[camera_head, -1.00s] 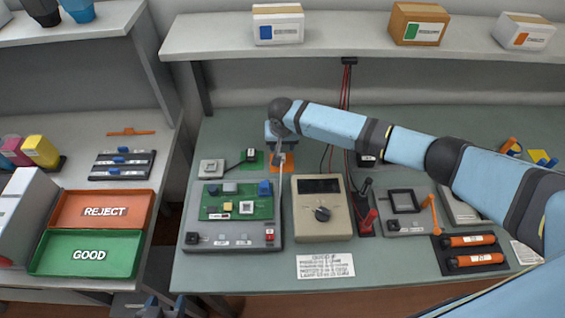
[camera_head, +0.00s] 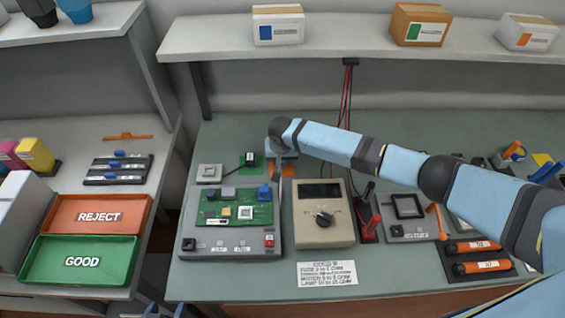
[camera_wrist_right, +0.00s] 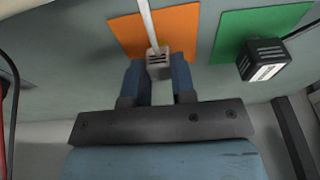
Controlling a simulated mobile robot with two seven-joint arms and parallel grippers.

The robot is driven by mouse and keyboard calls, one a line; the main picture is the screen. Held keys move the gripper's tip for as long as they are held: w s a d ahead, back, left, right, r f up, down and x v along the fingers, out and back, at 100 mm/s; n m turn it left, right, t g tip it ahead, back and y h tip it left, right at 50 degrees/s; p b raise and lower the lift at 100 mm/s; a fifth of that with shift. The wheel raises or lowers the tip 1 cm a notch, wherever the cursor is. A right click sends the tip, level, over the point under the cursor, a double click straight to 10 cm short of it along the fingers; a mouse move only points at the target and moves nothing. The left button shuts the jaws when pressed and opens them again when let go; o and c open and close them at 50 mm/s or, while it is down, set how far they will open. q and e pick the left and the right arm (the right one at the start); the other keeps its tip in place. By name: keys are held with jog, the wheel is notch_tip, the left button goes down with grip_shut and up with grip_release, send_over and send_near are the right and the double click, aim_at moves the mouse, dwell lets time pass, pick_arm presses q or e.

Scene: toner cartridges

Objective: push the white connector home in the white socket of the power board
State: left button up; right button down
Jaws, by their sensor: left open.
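The white connector (camera_wrist_right: 158,62) is on its white cable at the orange pad (camera_wrist_right: 183,25), between the fingertips of my right gripper (camera_wrist_right: 160,70) in the wrist view. The fingers flank it closely; I cannot tell whether they press on it. In the head view my right wrist (camera_head: 281,135) hides most of that spot. The cable (camera_head: 280,185) runs toward the right edge of the grey fixture (camera_head: 205,243). The green power board (camera_head: 234,206) lies on this fixture; its white socket is too small to tell for sure. My left gripper (camera_head: 165,311) is open and empty at the bottom edge.
A black plug (camera_wrist_right: 264,58) lies on a green pad beside the orange one. A beige meter (camera_head: 324,212) stands right of the fixture. REJECT (camera_head: 98,215) and GOOD (camera_head: 80,262) trays are on the left bench. A shelf (camera_head: 350,42) overhangs the back.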

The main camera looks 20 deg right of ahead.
jog(key=shift+r+p, duration=1)
jog(key=shift+p, duration=0.15)
dwell(0.9)
